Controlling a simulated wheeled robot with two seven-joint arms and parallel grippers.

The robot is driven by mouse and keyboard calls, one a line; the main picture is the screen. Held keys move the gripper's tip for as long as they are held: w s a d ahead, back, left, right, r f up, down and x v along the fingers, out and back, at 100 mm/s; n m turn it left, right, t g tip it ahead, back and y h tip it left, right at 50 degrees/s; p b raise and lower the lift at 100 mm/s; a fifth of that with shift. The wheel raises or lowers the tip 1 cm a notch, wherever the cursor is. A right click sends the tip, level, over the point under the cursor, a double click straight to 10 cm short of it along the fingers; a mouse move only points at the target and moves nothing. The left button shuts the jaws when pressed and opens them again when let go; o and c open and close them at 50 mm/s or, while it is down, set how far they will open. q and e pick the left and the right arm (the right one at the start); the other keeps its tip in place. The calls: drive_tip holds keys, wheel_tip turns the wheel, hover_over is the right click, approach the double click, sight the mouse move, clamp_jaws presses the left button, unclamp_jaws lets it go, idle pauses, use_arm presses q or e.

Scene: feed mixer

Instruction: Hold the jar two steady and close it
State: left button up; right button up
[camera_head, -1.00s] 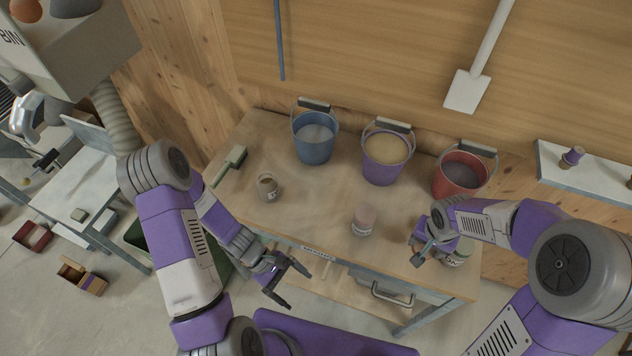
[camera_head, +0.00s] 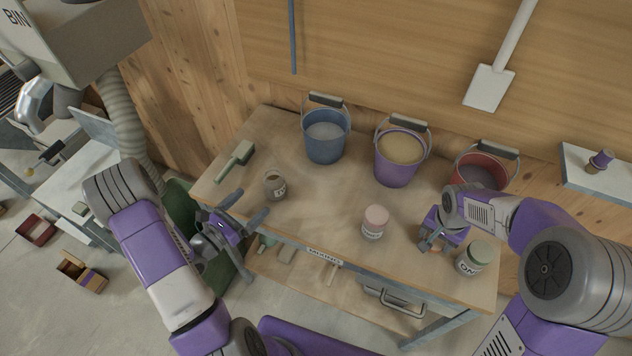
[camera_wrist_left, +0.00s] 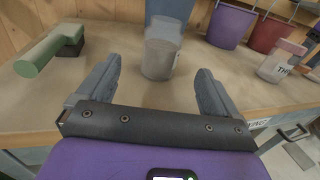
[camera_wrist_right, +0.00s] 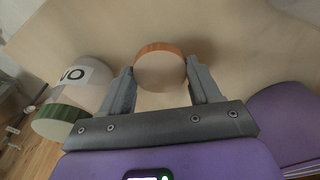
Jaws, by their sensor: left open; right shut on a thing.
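An uncapped glass jar (camera_head: 275,184) stands upright on the table's left part; its small label is hard to read, but it seems to be jar two. It also shows in the left wrist view (camera_wrist_left: 160,58), ahead of and between the fingers. My left gripper (camera_head: 249,205) is open and empty, short of this jar at the table's front edge. My right gripper (camera_head: 432,243) is shut on a round lid with an orange-brown rim (camera_wrist_right: 160,66), near the table's right end. The lid is not clearly seen in the head view.
A pink-lidded jar (camera_head: 375,222) stands mid-table. A green-lidded jar (camera_head: 473,258) stands close beside my right gripper. Blue (camera_head: 325,142), purple (camera_head: 397,165) and red (camera_head: 478,176) buckets line the back. A green-handled brush (camera_head: 236,160) lies left of the open jar.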

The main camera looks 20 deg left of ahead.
sight(266, 189)
use_arm(q)
drive_tip(key=x, duration=0.6)
drive_tip(key=shift+w+d, duration=0.25)
drive_tip(key=shift+w, duration=0.1)
use_arm(e)
drive_tip(key=shift+f, duration=0.15)
use_arm(q)
drive_tip(key=x, duration=0.5)
drive_tip(key=shift+w+r+b, duration=0.1)
drive_tip(key=shift+r+b, duration=0.05)
drive_tip(key=shift+b, duration=0.2)
use_arm(e)
drive_tip(key=shift+f, duration=0.2)
